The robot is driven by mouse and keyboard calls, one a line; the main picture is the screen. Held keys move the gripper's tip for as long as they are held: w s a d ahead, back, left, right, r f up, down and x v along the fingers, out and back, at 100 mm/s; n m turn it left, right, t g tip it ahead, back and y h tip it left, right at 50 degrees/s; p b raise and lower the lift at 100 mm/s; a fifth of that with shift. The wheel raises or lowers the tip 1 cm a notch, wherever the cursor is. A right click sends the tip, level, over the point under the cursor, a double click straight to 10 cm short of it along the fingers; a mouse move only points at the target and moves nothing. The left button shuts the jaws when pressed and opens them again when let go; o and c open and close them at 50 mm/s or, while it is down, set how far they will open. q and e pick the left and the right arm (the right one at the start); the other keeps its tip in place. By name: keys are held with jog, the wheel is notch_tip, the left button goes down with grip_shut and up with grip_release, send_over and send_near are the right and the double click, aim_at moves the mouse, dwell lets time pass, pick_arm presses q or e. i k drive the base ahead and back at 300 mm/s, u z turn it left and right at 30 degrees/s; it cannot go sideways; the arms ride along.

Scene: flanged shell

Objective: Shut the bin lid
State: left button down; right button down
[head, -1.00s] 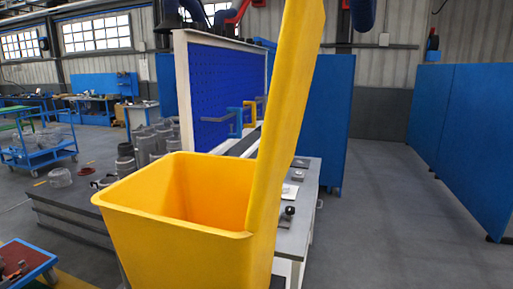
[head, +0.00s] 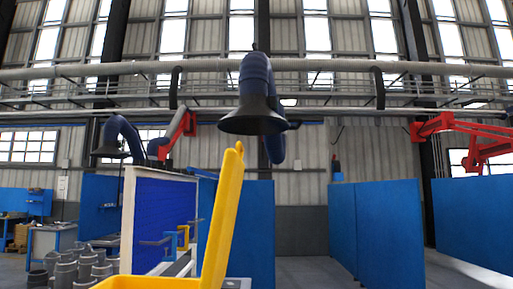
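The yellow bin (head: 150,284) is at the bottom of the head view, and only the top of its rim shows. Its yellow lid (head: 222,218) stands open, nearly upright and leaning a little to the right, on the bin's right side. The inside of the bin and its body are out of view. Neither of my grippers is in view.
A blue pegboard panel (head: 162,222) in a white frame stands behind the bin. Blue partitions (head: 385,228) stand to the right, with open floor between them. Grey cylindrical parts (head: 78,268) are at the lower left. A blue extraction hood (head: 254,110) hangs overhead.

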aim_at(214, 270)
jog(key=z, duration=0.6)
jog(key=i, duration=0.6)
jog(key=z, duration=0.65)
jog(key=i, duration=0.75)
jog(key=u, duration=0.75)
jog(key=i, duration=0.5)
jog(key=u, duration=0.55)
